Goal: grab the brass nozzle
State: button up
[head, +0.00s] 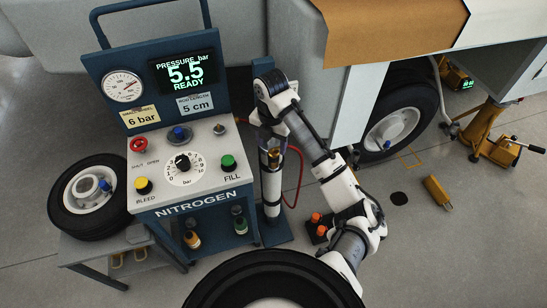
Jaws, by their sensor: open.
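A small brass-coloured fitting (273,155), which looks like the brass nozzle, shows in the head view at the top of an upright white cylinder (271,186) beside the nitrogen cart. It is small and partly hidden, so its exact shape cannot be told. My gripper (264,138) is open, just above or beside the fitting. Dark parts of the arm's end overlap this spot. Whether the fingers touch the fitting cannot be told.
The blue nitrogen cart (184,172) stands to the left, its display reading 5.5 bar READY. A red hose (299,178) curves beside the cylinder. A small wheel (88,197) rests on a side table. A yellow jack (493,130) and yellow chock (437,193) stand right.

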aim_at(273, 151)
jog(key=f, duration=0.2)
jog(key=f+p, duration=0.1)
jog(key=f, duration=0.2)
jog(key=f+p, duration=0.1)
jog(key=f, duration=0.1)
jog(key=shift+w+d+f, duration=0.15)
jog(key=shift+w+d, duration=0.1)
jog(key=shift+c, duration=0.4)
jog(key=c, duration=1.1)
